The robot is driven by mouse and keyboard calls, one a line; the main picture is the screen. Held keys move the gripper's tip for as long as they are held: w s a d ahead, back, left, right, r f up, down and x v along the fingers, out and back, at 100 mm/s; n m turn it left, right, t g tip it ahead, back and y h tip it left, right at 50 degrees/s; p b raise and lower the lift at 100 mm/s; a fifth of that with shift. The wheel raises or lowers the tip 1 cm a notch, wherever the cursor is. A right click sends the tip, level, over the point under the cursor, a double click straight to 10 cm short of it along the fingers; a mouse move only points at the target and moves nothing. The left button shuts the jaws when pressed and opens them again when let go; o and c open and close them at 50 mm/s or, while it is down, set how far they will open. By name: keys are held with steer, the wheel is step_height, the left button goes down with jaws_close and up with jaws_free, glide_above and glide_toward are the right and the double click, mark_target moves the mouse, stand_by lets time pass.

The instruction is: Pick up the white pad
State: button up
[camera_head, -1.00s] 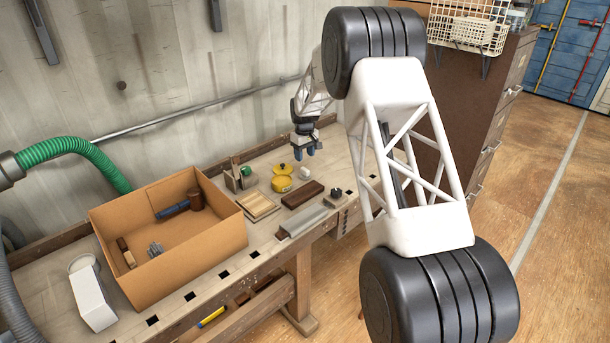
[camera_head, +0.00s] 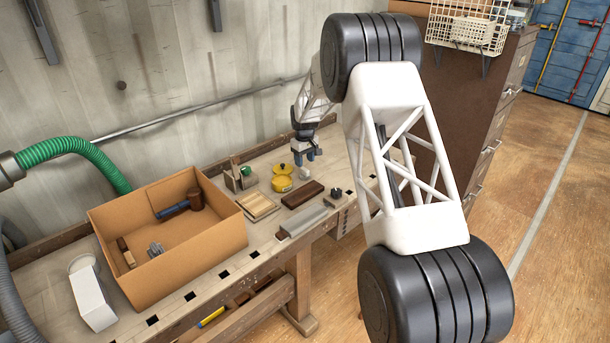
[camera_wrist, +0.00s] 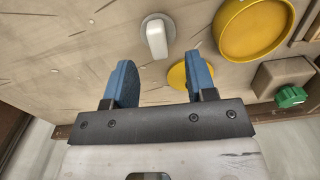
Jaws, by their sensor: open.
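A small white pad (camera_head: 305,174) sits on the workbench, right of the yellow tin. In the wrist view, the white pad (camera_wrist: 156,38) shows as a white upright piece with a pale grey round part around its top end. My gripper (camera_head: 304,157) is above the bench, just over and behind the pad in the head view. In the wrist view, my gripper (camera_wrist: 157,62) has its two blue fingers spread wide, with nothing between them. The pad lies ahead of the gap between the fingertips, apart from both.
A wooden block with a green knob (camera_wrist: 290,97) is farther right. A dark brown block (camera_head: 303,195) and a cardboard box (camera_head: 195,255) are on the bench.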

mark_target(305, 169)
steer(key=shift+w+f, duration=0.1)
steer(key=shift+f, duration=2.5)
jaws_close()
steer(key=shift+r, duration=0.1)
steer(key=shift+r, duration=0.75)
step_height(305, 169, up, 2)
steer(key=shift+r, duration=0.1)
steer(key=s+d, duration=0.1)
steer(key=s, duration=0.3)
steer(key=s+d, duration=0.1)
steer(key=s, duration=0.3)
steer(key=s+d+r, duration=0.1)
steer(key=s, duration=0.4)
steer(key=shift+s, duration=0.1)
steer(key=shift+s+d, duration=0.25)
steer(key=shift+s, duration=1)
